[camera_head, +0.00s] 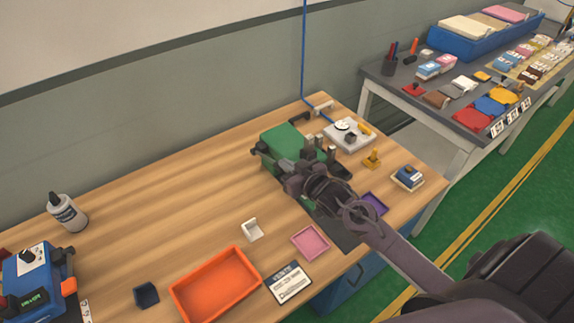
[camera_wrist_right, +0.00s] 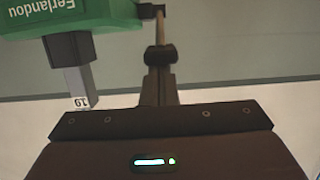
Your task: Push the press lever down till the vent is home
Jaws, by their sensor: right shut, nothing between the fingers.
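The green press (camera_head: 285,138) stands near the back of the wooden bench; its green head (camera_wrist_right: 60,15) and grey ram (camera_wrist_right: 78,85) show in the right wrist view. Its thin lever (camera_wrist_right: 161,28) hangs from a dark pivot at the head's side and ends in a dark knob (camera_wrist_right: 160,55). My right gripper (camera_head: 288,167) is at the front of the press, its fingers together and empty. In the wrist view the fingertips are right at the knob; I cannot tell whether they touch it. The vent cannot be made out; my gripper and arm cover the press's lower front. My left gripper is not in view.
A white device with a dial (camera_head: 349,134) and a yellow-handled stamp (camera_head: 372,159) stand right of the press. A purple tray (camera_head: 375,203), pink tray (camera_head: 310,243) and orange tray (camera_head: 215,287) lie along the front. The bench's left middle is clear.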

